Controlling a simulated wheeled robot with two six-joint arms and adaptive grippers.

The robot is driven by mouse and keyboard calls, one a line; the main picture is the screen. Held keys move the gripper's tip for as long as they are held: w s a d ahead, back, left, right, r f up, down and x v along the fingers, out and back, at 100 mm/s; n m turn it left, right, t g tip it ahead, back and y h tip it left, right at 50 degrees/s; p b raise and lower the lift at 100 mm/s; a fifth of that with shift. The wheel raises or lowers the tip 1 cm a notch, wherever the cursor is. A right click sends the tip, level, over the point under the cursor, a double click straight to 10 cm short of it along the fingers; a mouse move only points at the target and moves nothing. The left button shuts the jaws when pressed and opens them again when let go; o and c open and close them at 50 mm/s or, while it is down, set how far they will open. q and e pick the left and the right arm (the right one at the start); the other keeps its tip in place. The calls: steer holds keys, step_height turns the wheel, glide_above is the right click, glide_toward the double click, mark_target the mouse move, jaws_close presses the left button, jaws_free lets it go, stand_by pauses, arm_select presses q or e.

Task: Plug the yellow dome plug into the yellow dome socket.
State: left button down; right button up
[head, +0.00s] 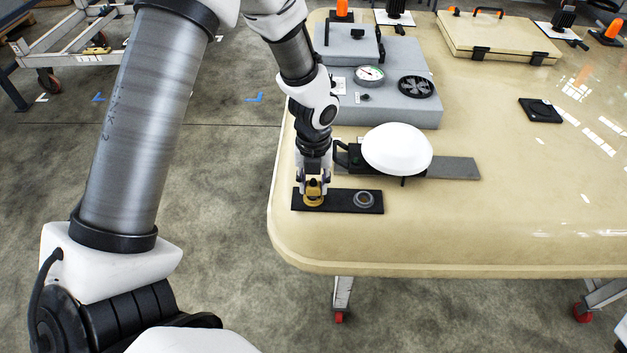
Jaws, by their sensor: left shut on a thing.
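My left gripper (313,187) points down at the table's near left corner and is shut on the yellow plug (314,199). The plug is at the left end of a flat black plate (338,207); I cannot tell whether it touches the plate or is just above it. A grey ring (364,199) sits at the plate's right end, with nothing in it. A white dome (397,149) stands behind the plate, with black parts at its left side. I cannot make out a yellow socket on it. My right gripper is not in view.
The beige table (500,225) has a rounded near edge and is clear at front right. A grey box with a gauge (369,74) stands behind the dome. A grey strip (455,168) lies right of the dome. A beige case (497,40) and a small black pad (540,110) are farther back.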

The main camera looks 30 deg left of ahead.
mark_target(314, 183)
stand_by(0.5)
arm_select(q)
steer(key=shift+r+p, duration=0.1)
steer(key=shift+p, duration=0.4)
steer(key=shift+f, duration=0.65)
steer(key=c, duration=0.7)
jaws_free()
steer(key=shift+r, duration=0.1)
step_height(314, 183, up, 12)
steer(key=shift+f, duration=0.1)
